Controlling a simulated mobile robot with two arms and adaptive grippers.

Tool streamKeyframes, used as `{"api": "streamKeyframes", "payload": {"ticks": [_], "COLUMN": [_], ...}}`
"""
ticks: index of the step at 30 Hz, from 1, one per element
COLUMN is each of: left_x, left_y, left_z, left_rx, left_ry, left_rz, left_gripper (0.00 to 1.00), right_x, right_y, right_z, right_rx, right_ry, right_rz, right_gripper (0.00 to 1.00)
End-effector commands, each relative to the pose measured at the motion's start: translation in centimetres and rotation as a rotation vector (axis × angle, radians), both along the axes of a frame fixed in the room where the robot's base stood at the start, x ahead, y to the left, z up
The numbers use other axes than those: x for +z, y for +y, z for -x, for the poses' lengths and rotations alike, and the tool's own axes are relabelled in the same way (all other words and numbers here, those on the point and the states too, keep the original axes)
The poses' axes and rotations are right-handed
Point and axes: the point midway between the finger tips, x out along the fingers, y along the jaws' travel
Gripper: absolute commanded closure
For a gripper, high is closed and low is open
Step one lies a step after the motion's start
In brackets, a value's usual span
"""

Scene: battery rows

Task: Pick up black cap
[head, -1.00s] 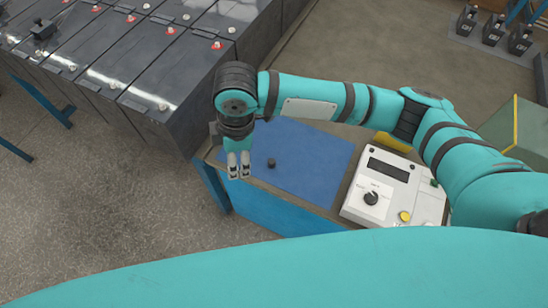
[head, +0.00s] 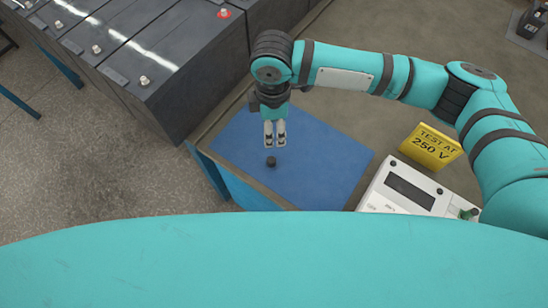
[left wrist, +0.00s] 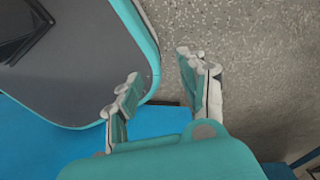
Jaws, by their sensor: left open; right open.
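The black cap (head: 271,161) is a small dark cylinder on the blue mat (head: 315,165) in the head view. My right gripper (head: 275,145) points down over the mat, just behind the cap in the picture. Its two grey fingers are open with a narrow gap, and nothing shows between them. The exact height of the fingertips above the cap is hard to tell. My left gripper (left wrist: 160,75) shows only in the left wrist view. Its fingers are spread apart and empty, over the speckled floor and away from the cap.
Large dark battery blocks (head: 180,80) stand at the back left. The mat around the cap is clear.

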Motion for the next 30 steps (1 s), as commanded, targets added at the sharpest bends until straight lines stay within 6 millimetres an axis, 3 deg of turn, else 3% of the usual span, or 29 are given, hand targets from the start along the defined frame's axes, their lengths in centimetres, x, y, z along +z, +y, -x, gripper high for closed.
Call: {"api": "streamKeyframes", "payload": {"ticks": [12, 22, 30], "left_x": [1.3, 1.8, 2.5], "left_y": [-0.2, -0.4, -0.4], "left_z": [-0.9, -1.1, -1.1], "left_rx": [0.0, 0.0, 0.0], "left_ry": [-0.017, -0.019, -0.018], "left_rz": [0.003, 0.006, 0.006], "left_gripper": [0.58, 0.58, 0.58], "right_x": [-8.6, -11.3, -15.1], "right_y": [0.0, 0.2, 0.4], "right_z": [0.2, 0.5, 0.9], "right_rx": [0.0, 0.003, 0.001], "right_ry": [0.004, 0.003, 0.002], "right_rz": [0.002, 0.0, 0.001], "right_gripper": [0.47, 0.47, 0.47]}}
